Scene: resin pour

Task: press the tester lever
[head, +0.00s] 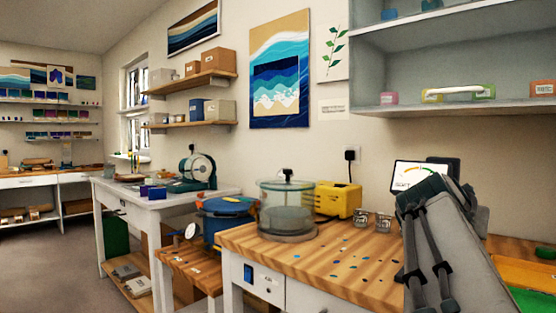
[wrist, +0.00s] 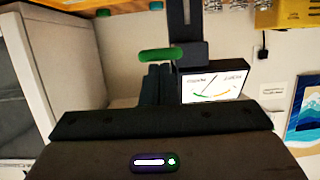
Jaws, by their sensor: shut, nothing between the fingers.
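The tester shows in the wrist view, which looks upside down, as a dark post with a lit gauge panel (wrist: 212,84). Its green lever handle (wrist: 160,55) sticks out sideways from the post. My gripper (wrist: 158,68) is shut and empty, its fingertips right at the green handle. I cannot tell whether they touch it. In the head view the gauge panel (head: 420,172) stands at the right of the bench, partly behind my arm. The lever and my fingertips are hidden there.
The wooden bench (head: 325,262) holds a glass chamber (head: 286,212), a yellow device (head: 338,200) and two small cups (head: 361,218) left of my arm. A grey shelf unit (head: 450,60) hangs above. An orange tray (head: 530,272) lies at far right.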

